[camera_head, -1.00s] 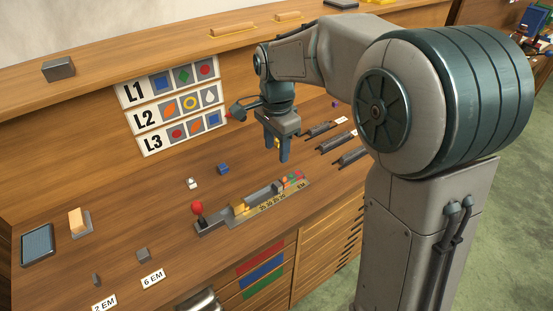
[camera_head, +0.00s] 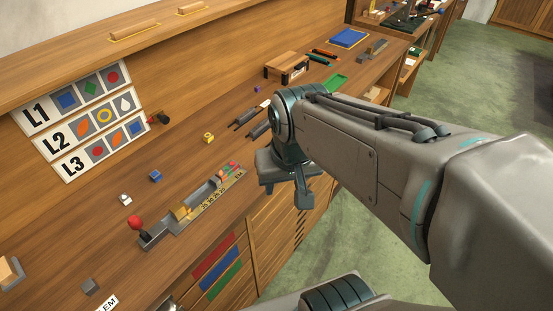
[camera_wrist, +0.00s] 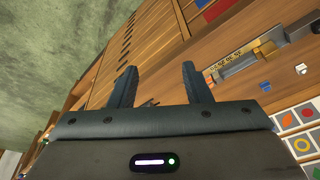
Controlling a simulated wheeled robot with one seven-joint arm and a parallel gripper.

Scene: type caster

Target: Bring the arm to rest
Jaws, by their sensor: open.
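My arm reaches in from the right in the head view. My gripper (camera_head: 303,192) points down by the front edge of the bench (camera_head: 190,255), to the right of the composing stick. In the wrist view its two fingers (camera_wrist: 158,80) stand apart with nothing between them. The palm hides part of the lower wrist view. A small yellow block (camera_head: 208,137) sits on the bench top, well apart from my gripper.
The sign board (camera_head: 83,120) stands at the back. Green floor (camera_head: 350,240) is open in front.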

